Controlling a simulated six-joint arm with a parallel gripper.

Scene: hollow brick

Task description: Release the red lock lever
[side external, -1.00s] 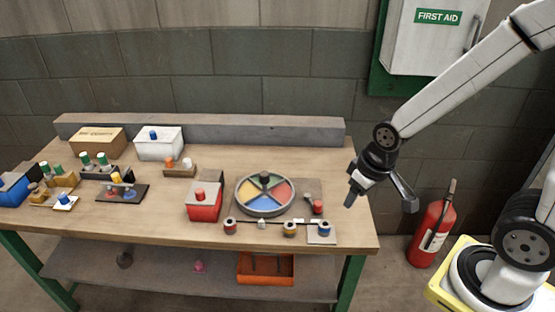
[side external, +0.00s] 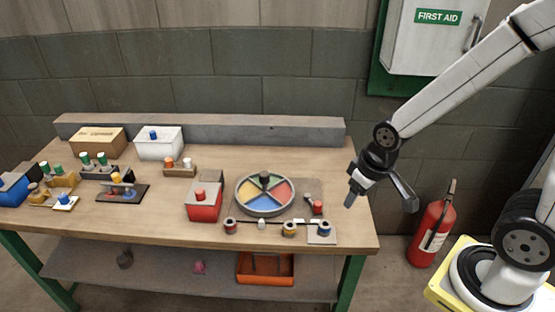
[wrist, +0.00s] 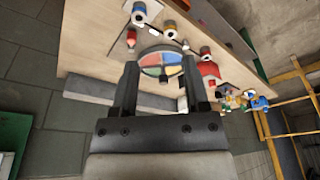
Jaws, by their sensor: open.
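The red lock lever (side external: 317,206) is a small red knob beside a short grey arm, at the right edge of the round wheel. In the wrist view a red knob (wrist: 131,39) near the wheel appears to be the same lever. The wheel (side external: 240,203) has a grey rim, red, blue, yellow and green sectors and a dark centre knob. My gripper (side external: 381,197) is open and empty, above the table's right end, to the right of the lever and apart from it. In the wrist view my gripper's fingers (wrist: 158,75) frame the wheel from a distance.
Several spools stand along the front, including a blue-topped one (side external: 324,232) on a plate. A red box (side external: 203,212) is left of the wheel. A grey ledge (side external: 220,130) runs along the back. A fire extinguisher (side external: 433,230) stands right of the table.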

